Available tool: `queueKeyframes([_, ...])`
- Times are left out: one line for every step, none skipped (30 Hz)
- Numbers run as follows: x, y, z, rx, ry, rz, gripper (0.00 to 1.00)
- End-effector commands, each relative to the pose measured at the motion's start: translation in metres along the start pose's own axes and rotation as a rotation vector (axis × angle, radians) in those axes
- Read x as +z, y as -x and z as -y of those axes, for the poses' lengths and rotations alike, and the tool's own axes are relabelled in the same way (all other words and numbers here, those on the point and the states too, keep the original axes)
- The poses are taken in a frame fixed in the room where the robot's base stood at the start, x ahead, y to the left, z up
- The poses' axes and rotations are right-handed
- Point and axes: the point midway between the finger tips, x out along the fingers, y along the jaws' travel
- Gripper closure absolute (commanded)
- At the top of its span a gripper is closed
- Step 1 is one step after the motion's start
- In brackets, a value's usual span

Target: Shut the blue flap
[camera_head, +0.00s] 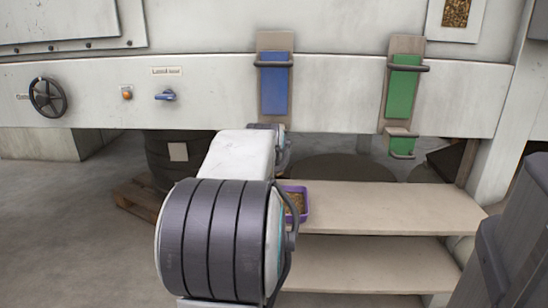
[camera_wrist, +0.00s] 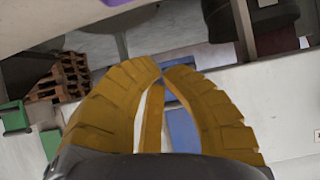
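A blue panel (camera_head: 274,85) with a dark bar handle near its top is on the pale machine beam. My arm covers the area just below it in the head view. My arm hides the gripper in the head view.
A green panel (camera_head: 402,90) with a lower green piece (camera_head: 402,143) is to the right. A purple tray (camera_head: 304,213) with pellets sits on the wooden shelf (camera_head: 390,208). A blue knob (camera_head: 165,95) and black handwheel (camera_head: 47,97) are at left.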

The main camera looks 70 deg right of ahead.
Motion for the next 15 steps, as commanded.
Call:
queueKeyframes([-0.001, 0.001, 0.001, -0.001, 0.001, 0.000, 1.00])
queueKeyframes([-0.002, 0.002, 0.001, -0.002, 0.001, 0.000, 1.00])
queueKeyframes([0.000, 0.006, 0.001, -0.002, 0.001, 0.000, 1.00])
queueKeyframes([0.001, 0.009, 0.001, -0.002, 0.001, 0.000, 1.00])
queueKeyframes([0.002, 0.011, 0.001, -0.001, 0.001, 0.000, 1.00])
queueKeyframes([0.003, 0.015, 0.001, -0.001, 0.001, 0.000, 1.00])
queueKeyframes([0.004, 0.018, 0.001, -0.001, 0.001, 0.000, 1.00])
queueKeyframes([0.005, 0.021, 0.001, -0.001, 0.001, 0.000, 1.00])
queueKeyframes([0.007, 0.025, 0.001, -0.001, 0.001, 0.000, 1.00])
queueKeyframes([0.008, 0.028, 0.001, -0.001, 0.001, -0.001, 1.00])
queueKeyframes([0.009, 0.032, 0.001, -0.001, 0.001, -0.001, 1.00])
queueKeyframes([0.011, 0.036, 0.001, -0.001, 0.001, -0.001, 1.00])
queueKeyframes([0.012, 0.041, 0.001, -0.001, 0.001, -0.001, 1.00])
queueKeyframes([0.013, 0.044, 0.000, -0.001, 0.001, -0.001, 1.00])
queueKeyframes([0.016, 0.050, 0.000, -0.001, 0.001, -0.002, 1.00])
